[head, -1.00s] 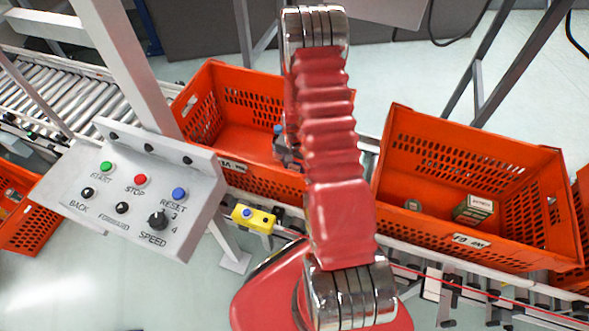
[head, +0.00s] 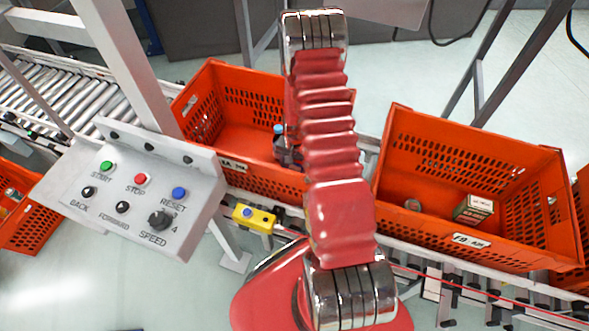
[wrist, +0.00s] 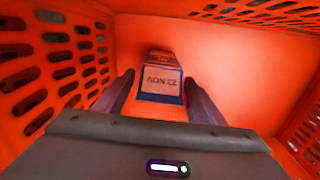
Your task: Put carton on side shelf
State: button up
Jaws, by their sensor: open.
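A carton (wrist: 161,82) with a blue edge and a white label reading "22 NOV" lies on the floor of an orange tote in the wrist view. My gripper (wrist: 158,76) is open, with one dark finger on each side of the carton's near end; I cannot tell if either touches it. The carton cannot be made out there. I cannot identify a side shelf in either view.
Tote walls (wrist: 60,60) with slots stand close around my gripper.

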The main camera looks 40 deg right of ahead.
notch_tip(320, 180, up, 14)
dwell(1.0)
jog(key=shift+w+d+f, duration=0.1)
jog(key=s+a+r+n+t, duration=0.15)
jog(key=a+r, duration=0.25)
jog(key=r, duration=0.4)
jog(key=a+r+n, duration=0.2)
jog(key=a+r, duration=0.2)
jog(key=r, duration=0.4)
jog(key=s+a+r+n+t, duration=0.1)
jog(key=a+r+n, duration=0.1)
jog(key=a+r, duration=0.35)
jog(key=s+a+r+n+t, duration=0.1)
jog(key=s+a+r+n, duration=0.2)
jog(key=s+a+r, duration=0.2)
jog(key=s+a+r+n+t, duration=0.2)
jog(key=s+a+r+n, duration=0.1)
jog(key=s+r, duration=0.6)
jog(key=shift+s+a, duration=0.4)
jog(key=shift+a, duration=0.45)
